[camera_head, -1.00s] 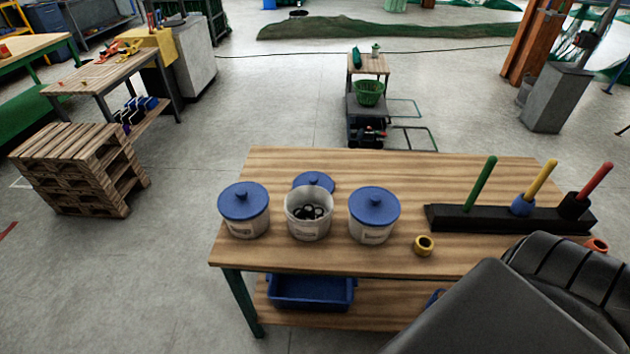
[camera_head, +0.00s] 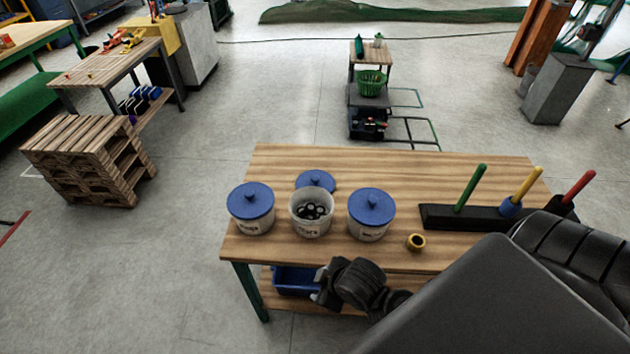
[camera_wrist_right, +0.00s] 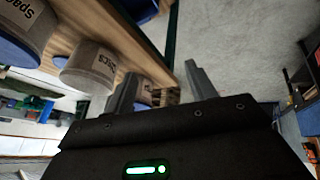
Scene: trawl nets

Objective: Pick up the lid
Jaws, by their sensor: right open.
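A loose blue lid (camera_head: 316,179) with a knob on top shows just behind the open middle container (camera_head: 311,221) in the head view. The container hides its near part. The middle container is whitish and holds dark ring-like pieces. My right gripper (camera_head: 326,284) is at the table's front edge, on the near side of the containers and apart from the lid. In the right wrist view, the two fingers (camera_wrist_right: 162,82) stand apart with nothing between them. My left gripper is not in view.
Lidded containers stand left (camera_head: 251,212) and right (camera_head: 371,217) of the open one on the wooden table (camera_head: 420,168). A yellow ring (camera_head: 415,242) and a black rack (camera_head: 462,217) with coloured pegs are further right. A blue bin (camera_head: 291,281) sits below.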

